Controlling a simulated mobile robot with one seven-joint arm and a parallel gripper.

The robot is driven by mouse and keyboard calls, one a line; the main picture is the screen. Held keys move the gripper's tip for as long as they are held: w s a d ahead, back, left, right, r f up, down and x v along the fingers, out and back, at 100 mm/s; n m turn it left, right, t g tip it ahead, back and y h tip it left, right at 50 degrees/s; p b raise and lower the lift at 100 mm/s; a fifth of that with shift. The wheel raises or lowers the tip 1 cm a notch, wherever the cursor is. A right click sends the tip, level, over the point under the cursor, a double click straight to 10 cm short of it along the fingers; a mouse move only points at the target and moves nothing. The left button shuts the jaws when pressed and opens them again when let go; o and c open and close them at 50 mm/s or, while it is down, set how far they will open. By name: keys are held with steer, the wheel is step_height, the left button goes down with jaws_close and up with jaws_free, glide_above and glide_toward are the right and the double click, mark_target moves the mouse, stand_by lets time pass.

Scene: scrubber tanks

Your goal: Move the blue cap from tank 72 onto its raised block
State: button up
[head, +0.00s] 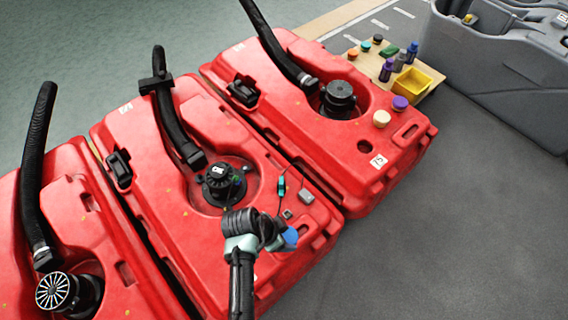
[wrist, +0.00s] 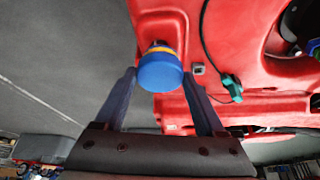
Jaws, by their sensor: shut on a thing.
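The blue cap (head: 290,238) is at the near right end of the middle red tank (head: 165,230). My gripper (head: 280,241) is shut on it; my arm partly hides this spot. In the wrist view the blue cap (wrist: 160,73) sits between my two fingers (wrist: 161,92), with a yellow-orange band at its far side and red tank behind it. I cannot tell whether the cap touches the tank. A small grey raised block (head: 306,196) is on the tank's top, right of a teal-green clip (head: 282,186). I cannot read the number 72 on any tank.
A second red tank (head: 330,160) stands to the right, with a cream cap (head: 381,118) and purple cap (head: 400,103). Black hoses (head: 175,125) rise from the tanks. A board beyond holds bottles and a yellow tray (head: 418,77). Grey floor at right is clear.

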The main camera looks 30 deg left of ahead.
steer(key=shift+f, duration=0.7)
steer(key=shift+f, duration=0.1)
steer(key=o, duration=1.6)
steer(key=p+v, duration=0.5)
steer(key=v, duration=0.7)
steer(key=shift+w, duration=0.1)
